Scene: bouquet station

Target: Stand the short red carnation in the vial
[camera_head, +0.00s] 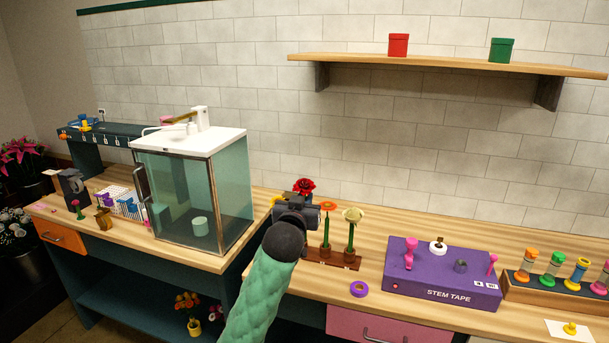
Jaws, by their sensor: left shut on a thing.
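A red carnation (305,185) shows just above my left gripper (298,205), whose arm comes up from the bottom of the view. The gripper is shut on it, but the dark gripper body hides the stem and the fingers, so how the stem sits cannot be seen. A brown rack (345,264) stands just right of the gripper, holding upright green stems with an orange flower (328,206) and a cream flower (352,215). I cannot tell which vessel is the vial; part of the counter behind the gripper is hidden. My right gripper is out of view.
A glass cabinet (228,190) stands left of the gripper, with a pale cup (200,226) inside. A purple STEM TAPE box (440,282) and a row of colour-capped tubes (552,265) are at right. A purple ring (359,289) lies near the front edge.

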